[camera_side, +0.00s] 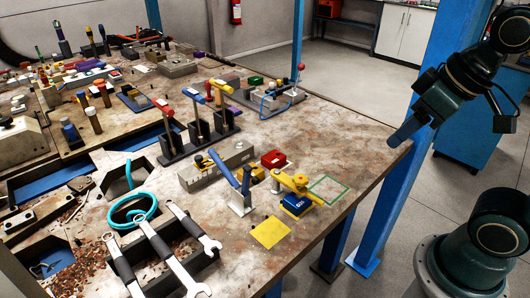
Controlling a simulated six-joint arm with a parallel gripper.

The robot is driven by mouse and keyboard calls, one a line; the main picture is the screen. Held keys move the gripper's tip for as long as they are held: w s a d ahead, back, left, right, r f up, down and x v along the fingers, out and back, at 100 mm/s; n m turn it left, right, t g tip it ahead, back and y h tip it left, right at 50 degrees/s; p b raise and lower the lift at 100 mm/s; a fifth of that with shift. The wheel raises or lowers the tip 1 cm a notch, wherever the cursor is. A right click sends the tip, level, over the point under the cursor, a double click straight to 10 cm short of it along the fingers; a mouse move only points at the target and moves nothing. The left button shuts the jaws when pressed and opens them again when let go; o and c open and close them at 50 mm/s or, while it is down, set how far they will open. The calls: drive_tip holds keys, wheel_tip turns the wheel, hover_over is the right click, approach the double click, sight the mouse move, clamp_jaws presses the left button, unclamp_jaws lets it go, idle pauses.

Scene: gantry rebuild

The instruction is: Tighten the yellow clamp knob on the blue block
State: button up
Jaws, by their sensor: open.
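The yellow clamp knob (295,183) is a yellow arm-like part with rounded ends. It sits on top of the small blue block (295,207) near the table's right edge. How tightly the knob sits cannot be told from this view. My gripper (403,134) is in the upper right, past the table's right edge, well apart from the knob and block. Its blue end points down and left. It is open, and nothing shows between the jaws, though they are small and seen from the side.
A green-outlined square (328,190) and a yellow sheet (270,232) lie beside the block on the table (345,130). A blue-handled clamp (241,190) and red box (273,159) stand close by. A row of lever clamps (199,125) is further back. A blue post (405,160) rises beside the gripper.

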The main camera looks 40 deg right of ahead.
drive_tip(key=w+a+n+g, duration=0.2)
drive_tip(key=w+n+g, duration=0.15)
drive_tip(key=w, duration=0.55)
drive_tip(key=n+g, duration=0.2)
drive_tip(key=n, duration=0.2)
hover_over(301, 178)
drive_tip(key=shift+f, duration=1.85)
drive_tip(key=shift+f, duration=0.1)
wheel_tip(301, 178, down, 14)
drive_tip(key=shift+r, duration=0.2)
drive_tip(key=c, duration=0.8)
